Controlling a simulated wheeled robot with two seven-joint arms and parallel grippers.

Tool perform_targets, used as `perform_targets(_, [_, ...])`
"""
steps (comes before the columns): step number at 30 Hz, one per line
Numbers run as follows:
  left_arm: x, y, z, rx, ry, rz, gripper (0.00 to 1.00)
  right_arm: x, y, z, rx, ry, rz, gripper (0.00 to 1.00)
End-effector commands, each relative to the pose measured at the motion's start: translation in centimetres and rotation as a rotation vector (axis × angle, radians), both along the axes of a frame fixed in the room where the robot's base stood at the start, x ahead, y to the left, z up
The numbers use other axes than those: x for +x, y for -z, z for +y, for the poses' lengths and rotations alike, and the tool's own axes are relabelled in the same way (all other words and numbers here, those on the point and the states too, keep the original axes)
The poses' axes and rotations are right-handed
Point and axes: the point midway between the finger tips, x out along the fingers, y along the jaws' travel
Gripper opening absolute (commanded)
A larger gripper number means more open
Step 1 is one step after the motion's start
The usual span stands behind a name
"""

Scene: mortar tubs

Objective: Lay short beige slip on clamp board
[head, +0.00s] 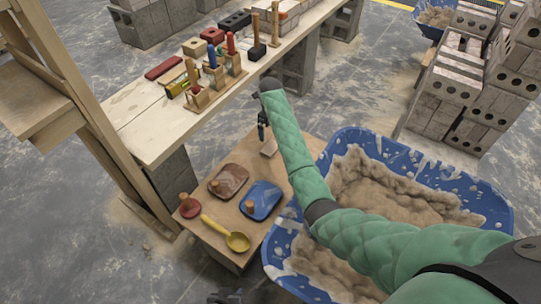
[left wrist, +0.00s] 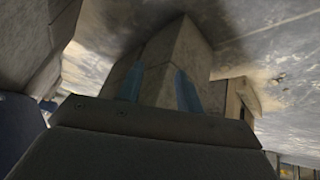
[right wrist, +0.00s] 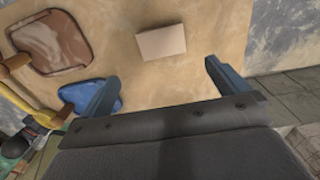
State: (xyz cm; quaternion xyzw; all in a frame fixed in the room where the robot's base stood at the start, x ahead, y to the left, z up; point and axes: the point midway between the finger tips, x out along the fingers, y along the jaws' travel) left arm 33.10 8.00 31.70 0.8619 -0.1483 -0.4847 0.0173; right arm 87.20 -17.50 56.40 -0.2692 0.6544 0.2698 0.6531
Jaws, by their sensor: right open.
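A short beige slip (head: 269,147) lies flat on the low wooden platform (head: 215,232) in the head view. In the right wrist view the slip (right wrist: 161,42) is ahead of my right gripper (right wrist: 158,82), which is open and empty, its blue fingers wide apart. In the head view my right gripper (head: 263,126) points down above the slip, apart from it. My left gripper (left wrist: 159,88) is open in the left wrist view, with a grey block-like shape beyond its fingers and nothing visibly held. I cannot pick out the clamp board with certainty.
The blue mortar tub (head: 496,190) stands to the right. The long bench (head: 150,133) holds several tools behind. Stacked bricks (head: 450,85) stand far right.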

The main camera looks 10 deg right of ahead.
Motion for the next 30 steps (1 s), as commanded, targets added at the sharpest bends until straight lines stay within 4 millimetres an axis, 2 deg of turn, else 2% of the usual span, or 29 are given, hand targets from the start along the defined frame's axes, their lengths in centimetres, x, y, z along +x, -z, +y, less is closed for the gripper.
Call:
perform_targets(1, [0.2,1.3,-0.5,-0.013,-0.001,-0.023,0.36,0.0,1.9,0.0,0.001,0.0,-0.001,1.0])
perform_targets(3, [0.3,1.5,-1.1,-0.029,-0.002,-0.048,0.36,0.0,2.9,0.0,0.0,0.0,-0.001,1.0])
perform_targets(10, [0.6,1.6,-2.1,-0.059,-0.006,-0.095,0.36,0.0,4.4,0.0,0.0,0.0,-0.001,1.0])
perform_targets(23, [0.7,1.6,-2.2,-0.062,-0.007,-0.101,0.36,0.0,7.4,-0.1,-0.001,0.0,0.001,1.0])
perform_targets(30, [0.7,1.9,-2.2,-0.062,-0.007,-0.101,0.36,0.0,10.3,-0.4,-0.002,0.001,0.001,1.0])
